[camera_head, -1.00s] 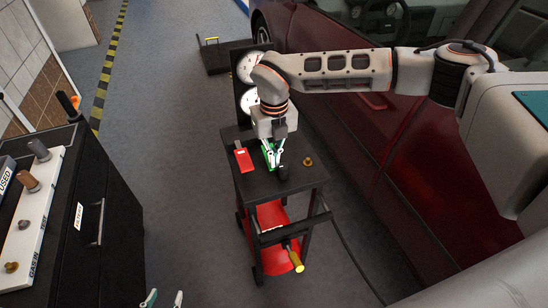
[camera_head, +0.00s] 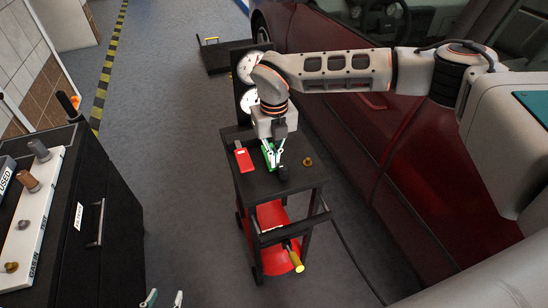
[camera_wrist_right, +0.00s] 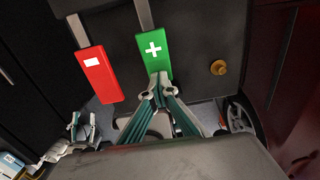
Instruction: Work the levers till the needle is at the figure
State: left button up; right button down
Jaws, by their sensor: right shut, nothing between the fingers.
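The green lever with a white plus (camera_wrist_right: 153,48) and the red lever with a white minus (camera_wrist_right: 97,72) stick out side by side from the black cart. In the head view the red lever (camera_head: 244,160) is left of the green lever (camera_head: 268,154), which is partly hidden by my right gripper (camera_head: 279,164). My right gripper's fingers (camera_wrist_right: 160,78) are shut and empty, at the near end of the green lever; I cannot tell if they touch it. Two white dials (camera_head: 248,68) stand behind; their needles and figures are too small to read. My left gripper (camera_head: 164,299) is open and empty at the bottom edge.
A brass knob (camera_head: 308,161) sits on the cart top (camera_head: 302,180), right of the levers. A red car (camera_head: 345,125) stands close on the right. A black cabinet (camera_head: 110,215) is on the left. Clear floor (camera_head: 185,140) lies between cabinet and cart.

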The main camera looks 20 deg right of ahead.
dwell(0.5)
notch_tip(320, 180, up, 12)
dwell(0.5)
dwell(0.3)
